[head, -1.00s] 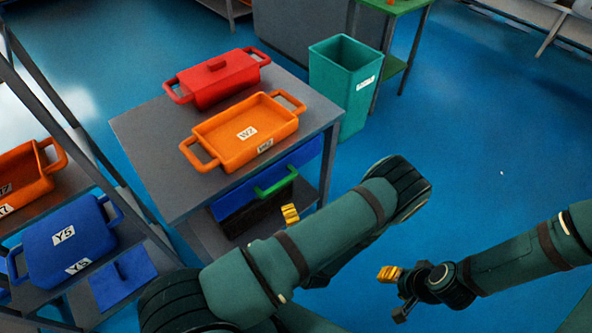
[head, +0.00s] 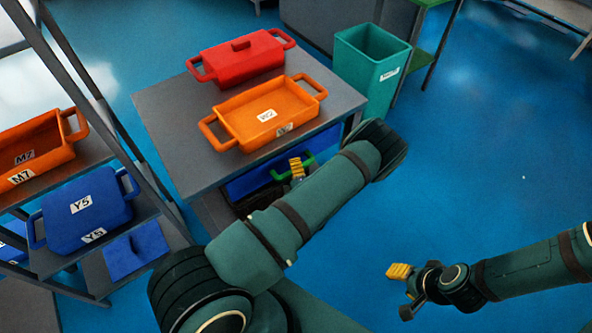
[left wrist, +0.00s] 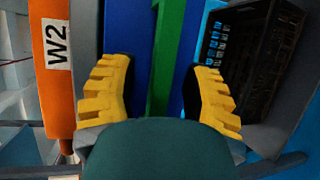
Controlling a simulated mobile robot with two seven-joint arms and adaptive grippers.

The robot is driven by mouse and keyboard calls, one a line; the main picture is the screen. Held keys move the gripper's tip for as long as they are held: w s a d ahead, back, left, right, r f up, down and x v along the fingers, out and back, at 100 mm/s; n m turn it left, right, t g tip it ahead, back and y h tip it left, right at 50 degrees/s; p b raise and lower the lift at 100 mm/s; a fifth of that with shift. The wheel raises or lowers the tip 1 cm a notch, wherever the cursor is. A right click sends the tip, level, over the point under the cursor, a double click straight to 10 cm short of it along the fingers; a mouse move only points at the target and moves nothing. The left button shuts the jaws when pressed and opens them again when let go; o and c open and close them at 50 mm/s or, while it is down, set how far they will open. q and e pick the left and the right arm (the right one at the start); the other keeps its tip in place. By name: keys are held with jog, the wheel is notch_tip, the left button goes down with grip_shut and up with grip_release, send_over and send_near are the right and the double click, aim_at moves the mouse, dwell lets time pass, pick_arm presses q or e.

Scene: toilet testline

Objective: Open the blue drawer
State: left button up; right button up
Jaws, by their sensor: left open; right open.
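The blue drawer (head: 250,182) sits under the grey table top, with a green handle (head: 308,161) on its front. It looks closed. My left gripper (head: 297,168) is at the handle in the head view and partly covers it. In the left wrist view, the open yellow fingers (left wrist: 162,92) stand on either side of the green handle (left wrist: 166,50), with gaps between each finger and the handle. The blue drawer front (left wrist: 128,25) lies behind. My right gripper (head: 402,275) is open and empty over the floor at the right.
An orange tray (head: 262,114) and a red lidded box (head: 242,60) stand on the table (head: 185,135). A black crate (left wrist: 262,60) is beside the drawer in the wrist view. A teal bin (head: 370,75) stands behind right. A rack with containers is left. Floor at right is clear.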

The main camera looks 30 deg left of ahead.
pick_arm(q)
jog(key=shift+o, duration=0.2)
jog(key=shift+w+a, duration=0.1)
jog(key=shift+a, duration=0.05)
grip_shut()
